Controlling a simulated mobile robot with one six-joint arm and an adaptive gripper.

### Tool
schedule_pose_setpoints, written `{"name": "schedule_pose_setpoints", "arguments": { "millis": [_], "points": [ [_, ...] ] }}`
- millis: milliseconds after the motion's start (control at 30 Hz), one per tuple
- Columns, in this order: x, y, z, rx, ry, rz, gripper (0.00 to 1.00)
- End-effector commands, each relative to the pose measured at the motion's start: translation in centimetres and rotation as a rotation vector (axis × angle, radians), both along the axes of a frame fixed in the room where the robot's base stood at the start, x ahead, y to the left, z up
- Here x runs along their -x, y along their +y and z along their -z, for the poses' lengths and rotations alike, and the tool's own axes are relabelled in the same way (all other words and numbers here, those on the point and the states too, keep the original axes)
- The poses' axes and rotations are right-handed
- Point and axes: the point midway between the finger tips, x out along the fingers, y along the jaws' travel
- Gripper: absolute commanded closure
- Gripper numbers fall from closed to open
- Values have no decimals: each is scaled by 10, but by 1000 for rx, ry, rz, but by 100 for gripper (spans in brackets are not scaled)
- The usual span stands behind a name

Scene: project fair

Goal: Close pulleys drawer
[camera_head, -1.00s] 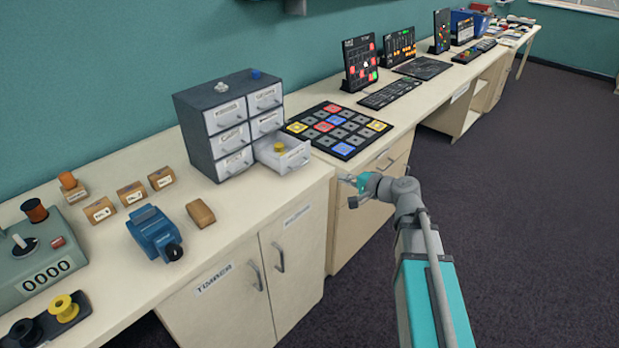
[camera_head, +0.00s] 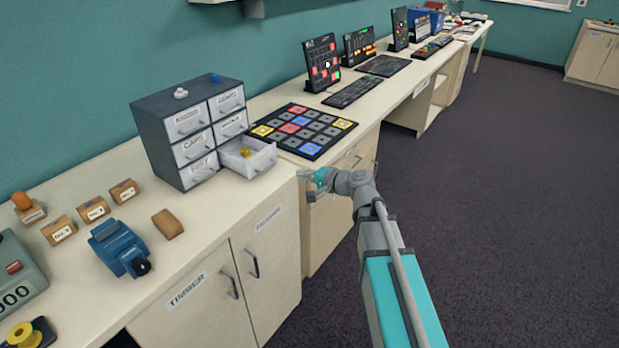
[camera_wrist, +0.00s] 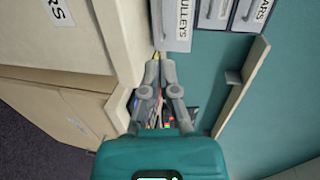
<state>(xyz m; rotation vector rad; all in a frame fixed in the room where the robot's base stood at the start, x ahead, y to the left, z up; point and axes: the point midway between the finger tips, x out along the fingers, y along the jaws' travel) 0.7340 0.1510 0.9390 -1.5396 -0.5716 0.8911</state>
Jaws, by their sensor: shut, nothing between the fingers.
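The small grey drawer cabinet (camera_head: 160,150) stands on the bench against the wall. Its lower right drawer (camera_head: 262,161) is pulled out, with a yellow pulley (camera_head: 245,152) inside. In the wrist view a drawer front labelled PULLEYS (camera_wrist: 173,42) shows at the top, partly cut off by the picture edge. My gripper (camera_head: 306,178) is at the bench's front edge, to the right of the open drawer and apart from it. In the wrist view my gripper (camera_wrist: 159,58) has its fingertips together, empty, just below the drawer front in the picture.
A board of coloured tiles (camera_head: 303,130) lies right of the cabinet, with upright panels (camera_head: 322,62) behind. A blue device (camera_head: 119,248) and small cardboard boxes (camera_head: 92,208) lie to the left. Cupboards (camera_head: 215,288) are below the bench; the floor (camera_head: 500,200) at right is clear.

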Motion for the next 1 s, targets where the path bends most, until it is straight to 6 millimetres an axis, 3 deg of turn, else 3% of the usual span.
{"name": "schedule_pose_setpoints", "arguments": {
  "millis": [600, 1000],
  "points": [
    [-54, 71, 21, 0, -1, -1, 100],
    [-62, 83, 23, 1, -1, 0, 100]
  ]
}}
